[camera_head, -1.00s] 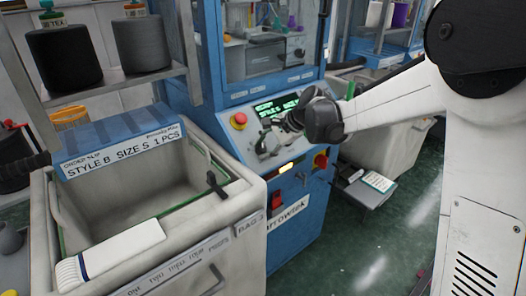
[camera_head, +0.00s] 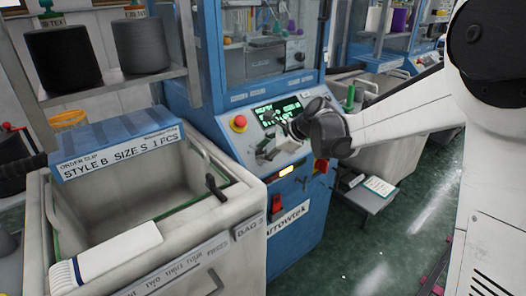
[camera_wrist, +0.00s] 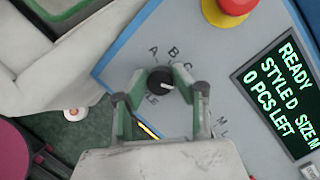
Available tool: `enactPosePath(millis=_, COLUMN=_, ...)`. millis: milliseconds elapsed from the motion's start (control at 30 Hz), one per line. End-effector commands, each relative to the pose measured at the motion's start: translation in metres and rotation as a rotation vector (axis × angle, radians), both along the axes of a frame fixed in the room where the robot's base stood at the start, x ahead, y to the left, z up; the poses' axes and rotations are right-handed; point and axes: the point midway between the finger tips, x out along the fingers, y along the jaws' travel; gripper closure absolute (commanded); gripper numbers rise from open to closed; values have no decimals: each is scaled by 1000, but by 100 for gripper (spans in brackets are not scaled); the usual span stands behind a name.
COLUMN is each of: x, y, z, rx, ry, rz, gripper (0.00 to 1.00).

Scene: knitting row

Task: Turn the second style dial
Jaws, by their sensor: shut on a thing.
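The style dial (camera_wrist: 160,80) is a black round knob with a pale pointer mark, in the wrist view. Letters A, B and C are readable around it, and a partly covered STYLE label is beside it. My gripper (camera_wrist: 161,95) has its two green-padded fingers on either side of this dial, shut on it. In the head view my gripper (camera_head: 270,143) is at the sloped control panel (camera_head: 247,143), where the dial is too small to tell. The display (camera_wrist: 279,93) reads READY, STYLE D, SIZE M, 0 PCS LEFT.
A red emergency button (camera_head: 239,123) on a yellow base sits left of the display. Size letters M and L show beside my right finger, their dial hidden. The order slip (camera_head: 122,150) reads STYLE B, SIZE S, 1 PCS. A grey bin (camera_head: 230,211) stands in front.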

Motion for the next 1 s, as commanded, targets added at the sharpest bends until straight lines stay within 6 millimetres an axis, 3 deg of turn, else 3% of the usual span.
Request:
enactPosePath(millis=300, x=0, y=0, z=0, rx=2, ry=0, rz=-1, gripper=100)
enactPosePath(millis=333, x=0, y=0, z=0, rx=2, ry=0, rz=-1, gripper=72)
enactPosePath(millis=467, x=0, y=0, z=0, rx=1, ry=0, rz=-2, gripper=55)
enactPosePath(millis=767, x=-1, y=-1, z=1, rx=1, ry=0, rz=-1, gripper=55)
enactPosePath(millis=1000, x=-12, y=-20, z=21, rx=0, ry=1, rz=-2, gripper=55)
